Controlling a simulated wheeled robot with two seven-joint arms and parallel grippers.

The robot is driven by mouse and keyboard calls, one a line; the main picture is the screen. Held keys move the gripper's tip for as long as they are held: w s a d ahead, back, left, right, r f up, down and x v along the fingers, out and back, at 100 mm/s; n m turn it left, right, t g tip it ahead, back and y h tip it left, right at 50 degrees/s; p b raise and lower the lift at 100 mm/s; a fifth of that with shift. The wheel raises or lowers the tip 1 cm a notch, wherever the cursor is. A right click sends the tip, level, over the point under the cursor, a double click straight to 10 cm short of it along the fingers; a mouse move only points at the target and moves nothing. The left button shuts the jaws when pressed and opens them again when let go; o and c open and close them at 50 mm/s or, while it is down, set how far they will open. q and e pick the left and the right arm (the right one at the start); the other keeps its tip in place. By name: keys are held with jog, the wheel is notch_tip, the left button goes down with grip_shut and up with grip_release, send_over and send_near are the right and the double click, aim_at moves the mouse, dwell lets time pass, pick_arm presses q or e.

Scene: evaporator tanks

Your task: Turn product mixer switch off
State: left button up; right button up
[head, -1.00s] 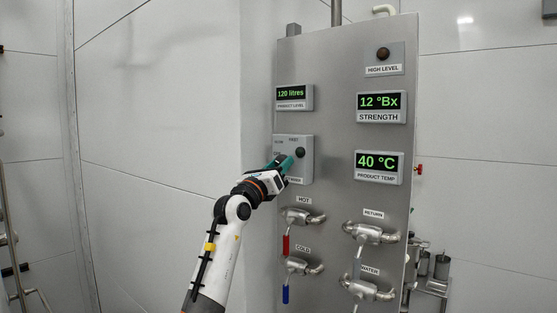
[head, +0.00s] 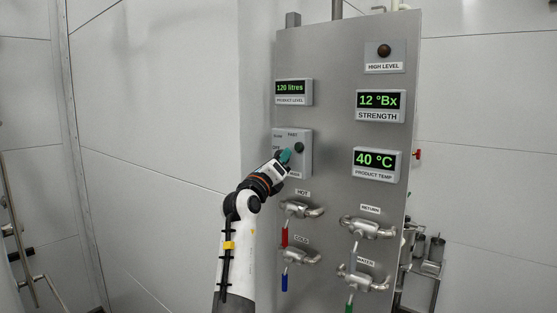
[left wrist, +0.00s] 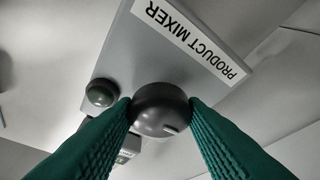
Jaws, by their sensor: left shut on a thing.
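The product mixer switch box (head: 306,153) is a grey box on the left side of the steel panel, with SLOW, FAST and OFF markings partly visible. My left gripper (head: 286,156) is at the front of this box. In the left wrist view, its teal fingers (left wrist: 161,112) are shut on the round dark mixer knob (left wrist: 160,108), one on each side. A short pale mark shows on the knob. In the head view the gripper hides the knob. A dark green lamp (head: 300,147) is beside it, also in the left wrist view (left wrist: 101,93). My right gripper is not in view.
Displays for product level (head: 293,92), strength (head: 381,105) and product temperature (head: 377,164) surround the box. Hot (head: 301,209) and cold (head: 300,255) valves project from the panel below it. Free room lies left of the panel.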

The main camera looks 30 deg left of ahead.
pick_arm(q)
jog(key=o, duration=1)
jog(key=b+v, duration=0.4)
jog(key=v, duration=0.8)
jog(key=shift+a+b, duration=0.1)
jog(key=shift+b, duration=0.3)
